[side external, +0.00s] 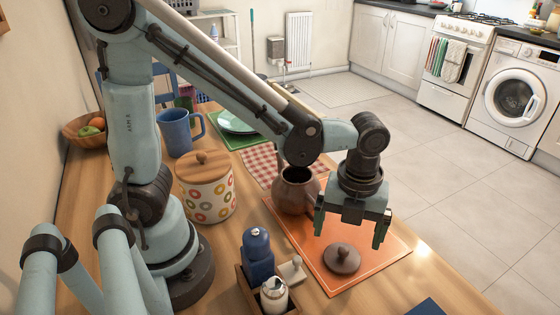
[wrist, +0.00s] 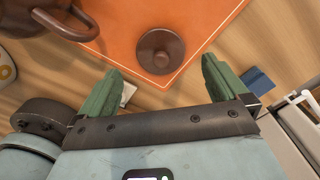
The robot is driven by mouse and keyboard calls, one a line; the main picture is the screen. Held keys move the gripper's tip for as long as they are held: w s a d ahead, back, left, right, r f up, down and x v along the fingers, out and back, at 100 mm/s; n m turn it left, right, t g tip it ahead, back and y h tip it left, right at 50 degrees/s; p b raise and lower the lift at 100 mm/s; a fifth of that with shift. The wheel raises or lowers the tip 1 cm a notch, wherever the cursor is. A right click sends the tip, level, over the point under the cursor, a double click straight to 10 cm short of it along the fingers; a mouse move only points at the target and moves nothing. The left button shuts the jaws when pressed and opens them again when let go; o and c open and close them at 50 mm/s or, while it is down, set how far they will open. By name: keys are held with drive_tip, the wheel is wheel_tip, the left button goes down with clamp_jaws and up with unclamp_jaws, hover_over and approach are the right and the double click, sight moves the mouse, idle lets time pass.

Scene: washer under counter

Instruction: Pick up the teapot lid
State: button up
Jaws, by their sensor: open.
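The brown teapot lid (side external: 342,259) lies flat on an orange mat (side external: 388,249), knob up. In the wrist view the lid (wrist: 160,52) sits ahead of my fingertips, between their lines. The brown teapot (side external: 294,192) stands on the mat's back left part, with its top open; its body and handle show at the upper left of the wrist view (wrist: 55,14). My gripper (side external: 348,226) is open and empty, pointing down above the mat, apart from the lid. Its two green fingers also show in the wrist view (wrist: 158,82).
A dotted canister (side external: 207,190), a blue mug (side external: 178,131) and a fruit bowl (side external: 87,131) stand farther back. A dark blue item (side external: 428,308) lies near the front edge.

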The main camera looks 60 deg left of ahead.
sight(344, 249)
drive_tip(key=shift+s+d+f, duration=0.15)
drive_tip(key=shift+f, duration=2.5)
drive_tip(key=shift+c, duration=0.3)
drive_tip(key=c, duration=0.9)
drive_tip(key=shift+r, duration=0.15)
